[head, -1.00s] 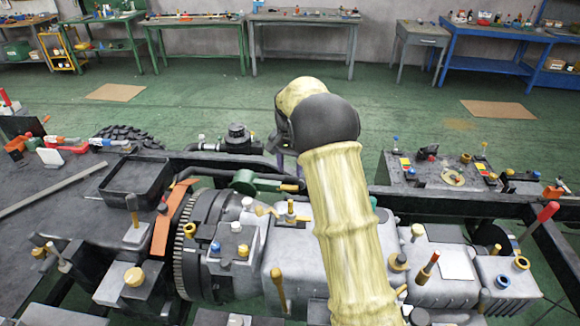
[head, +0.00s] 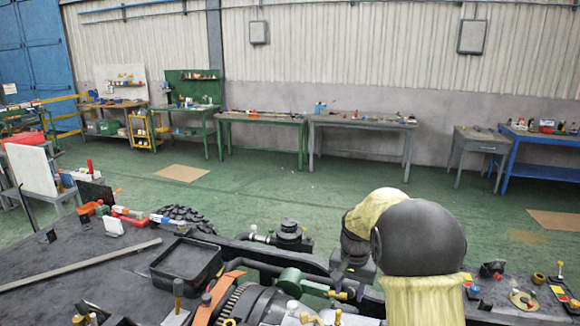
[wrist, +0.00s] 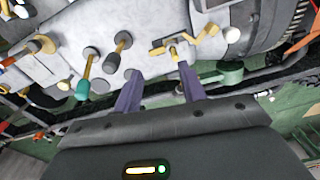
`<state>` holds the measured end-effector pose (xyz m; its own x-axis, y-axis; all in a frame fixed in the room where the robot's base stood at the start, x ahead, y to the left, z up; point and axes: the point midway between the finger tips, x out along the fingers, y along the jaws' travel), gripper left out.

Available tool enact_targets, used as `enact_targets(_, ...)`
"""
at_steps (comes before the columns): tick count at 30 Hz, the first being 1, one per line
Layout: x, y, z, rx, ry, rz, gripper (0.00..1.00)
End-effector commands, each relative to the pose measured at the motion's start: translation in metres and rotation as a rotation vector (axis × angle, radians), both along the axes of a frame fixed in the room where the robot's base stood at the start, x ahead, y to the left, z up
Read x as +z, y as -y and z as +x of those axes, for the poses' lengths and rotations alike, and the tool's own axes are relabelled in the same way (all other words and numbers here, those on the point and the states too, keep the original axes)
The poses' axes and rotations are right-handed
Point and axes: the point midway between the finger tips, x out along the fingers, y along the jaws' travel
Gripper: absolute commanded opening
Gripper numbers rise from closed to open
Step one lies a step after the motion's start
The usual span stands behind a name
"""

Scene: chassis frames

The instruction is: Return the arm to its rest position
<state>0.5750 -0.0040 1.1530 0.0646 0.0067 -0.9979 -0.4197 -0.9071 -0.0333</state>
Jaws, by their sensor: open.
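My gripper (wrist: 158,72) shows in the wrist view with two purple fingers spread apart and nothing between them. Its fingertips appear in front of the grey engine casing (wrist: 120,25); I cannot tell how far off they are. A yellow T-shaped handle (wrist: 183,45) shows just beyond the right fingertip. In the head view my arm, with its pale yellow sleeve and dark rounded joint, rises at the lower right, bent over the chassis.
A black tray (head: 186,264) and a long grey bar (head: 80,266) lie on the dark surface at left. Green floor (head: 290,186) is open beyond, up to several workbenches, including a green one (head: 262,119).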

Motion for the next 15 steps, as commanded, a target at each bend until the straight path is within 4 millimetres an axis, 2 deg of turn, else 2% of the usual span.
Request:
enact_targets(1,0.003,0.001,-0.016,0.025,0.010,-0.001,0.41)
enact_targets(8,0.004,0.000,-0.086,0.163,0.069,-0.016,0.41)
enact_targets(15,-0.003,-0.002,-0.169,0.317,0.128,-0.044,0.41)
